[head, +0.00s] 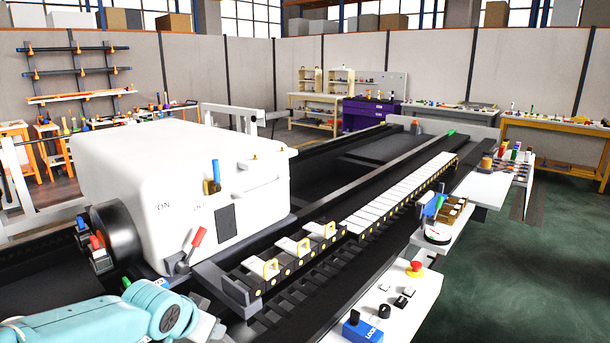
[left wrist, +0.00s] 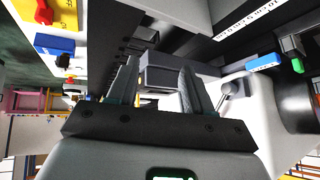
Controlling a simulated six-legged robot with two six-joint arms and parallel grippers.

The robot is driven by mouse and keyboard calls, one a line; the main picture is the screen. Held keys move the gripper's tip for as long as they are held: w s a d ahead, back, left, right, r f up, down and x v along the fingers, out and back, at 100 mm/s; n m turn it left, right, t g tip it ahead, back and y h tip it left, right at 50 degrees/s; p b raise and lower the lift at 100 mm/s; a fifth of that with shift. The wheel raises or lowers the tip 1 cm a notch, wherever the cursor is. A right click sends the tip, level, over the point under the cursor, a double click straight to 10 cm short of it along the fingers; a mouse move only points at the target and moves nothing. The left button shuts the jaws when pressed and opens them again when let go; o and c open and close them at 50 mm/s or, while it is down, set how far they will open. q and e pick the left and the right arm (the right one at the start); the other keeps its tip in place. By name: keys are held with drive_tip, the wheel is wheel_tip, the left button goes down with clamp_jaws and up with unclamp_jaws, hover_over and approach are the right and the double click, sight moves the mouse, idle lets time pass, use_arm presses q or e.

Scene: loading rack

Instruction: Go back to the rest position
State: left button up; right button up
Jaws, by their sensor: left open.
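My left arm comes in at the lower left of the head view, teal, in front of the white machine (head: 165,175). I cannot make out its fingertips there. In the left wrist view my left gripper (left wrist: 158,82) has its two grey fingers spread apart. Nothing is gripped between them. A dark grey block (left wrist: 168,72) shows beyond the fingers. A lever with a round knob (left wrist: 228,88) is just right of the fingers, apart from them. My right gripper is in neither view.
A red-handled lever (head: 196,238) stands at the machine's front corner. A control panel (head: 395,290) with a red button (head: 415,267) and blue switch (head: 360,328) is at right.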

use_arm(q)
drive_tip(key=s+d+f+n+g+h, duration=0.15)
drive_tip(key=s+f, duration=0.25)
drive_tip(key=f, duration=0.4)
drive_tip(key=s+d+f+g, duration=0.1)
drive_tip(key=s+d+f, duration=0.15)
drive_tip(key=f, duration=0.45)
drive_tip(key=s+d+f+n+g+h, duration=0.15)
drive_tip(key=s+f, duration=0.25)
drive_tip(key=f, duration=0.4)
drive_tip(key=s+d+f+n+g, duration=0.1)
drive_tip(key=s+f, duration=0.4)
drive_tip(key=s, duration=0.4)
drive_tip(key=s+d+f+n+g, duration=0.1)
drive_tip(key=s+f, duration=0.4)
drive_tip(key=s, duration=0.5)
drive_tip(key=shift+d+f+n+g, duration=0.2)
drive_tip(key=shift+n+g, duration=0.3)
drive_tip(key=shift+n, duration=0.3)
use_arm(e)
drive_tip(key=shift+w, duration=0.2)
use_arm(q)
drive_tip(key=shift+w, duration=0.15)
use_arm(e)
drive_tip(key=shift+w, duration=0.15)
